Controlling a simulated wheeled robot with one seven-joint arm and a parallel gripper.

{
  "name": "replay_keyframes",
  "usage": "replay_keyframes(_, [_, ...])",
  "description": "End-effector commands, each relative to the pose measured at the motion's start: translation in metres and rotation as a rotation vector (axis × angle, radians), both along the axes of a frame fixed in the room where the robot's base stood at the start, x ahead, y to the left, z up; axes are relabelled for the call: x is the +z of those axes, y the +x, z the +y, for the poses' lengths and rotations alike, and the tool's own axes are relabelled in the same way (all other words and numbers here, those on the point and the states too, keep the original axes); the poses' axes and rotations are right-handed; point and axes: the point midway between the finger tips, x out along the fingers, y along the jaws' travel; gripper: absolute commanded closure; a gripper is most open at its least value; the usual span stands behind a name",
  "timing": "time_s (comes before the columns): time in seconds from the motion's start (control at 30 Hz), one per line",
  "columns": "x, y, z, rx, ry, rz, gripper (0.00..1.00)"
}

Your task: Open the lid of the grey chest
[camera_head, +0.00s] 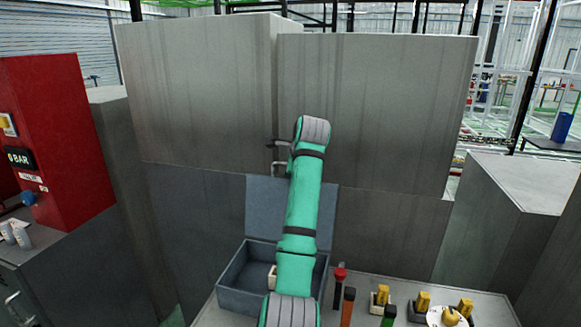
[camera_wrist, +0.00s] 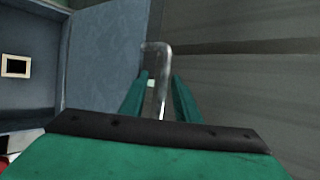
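The grey chest (camera_head: 232,292) stands on the bench in the head view, left of my arm. Its lid (camera_head: 265,208) stands raised, roughly upright, behind the open box; my arm hides part of it. In the wrist view the lid (camera_wrist: 108,55) is a tilted grey panel at upper left. A metal loop handle (camera_wrist: 157,52) shows by the lid's edge, and also above the lid in the head view (camera_head: 277,168). My gripper (camera_wrist: 158,85) has its green fingers apart, one on each side of the handle. I see no clear grip on it.
A small cream block (camera_head: 271,278) lies inside the chest. Several upright tools (camera_head: 348,306) and yellow pieces (camera_head: 422,301) stand on the bench to the right. Tall grey cabinets (camera_head: 375,110) rise close behind the lid. A red cabinet (camera_head: 60,135) stands at left.

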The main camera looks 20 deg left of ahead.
Motion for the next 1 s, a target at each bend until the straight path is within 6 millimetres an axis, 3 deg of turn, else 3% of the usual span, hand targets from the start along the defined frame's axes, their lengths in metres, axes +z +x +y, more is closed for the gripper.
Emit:
replay_keyframes(0.17, [0.008, -0.006, -0.005, -0.001, 0.001, -0.001, 0.71])
replay_keyframes(0.63, [0.059, -0.056, -0.042, -0.002, 0.001, -0.003, 0.71])
replay_keyframes(1.0, [0.069, -0.068, -0.048, 0.000, 0.000, 0.000, 0.71])
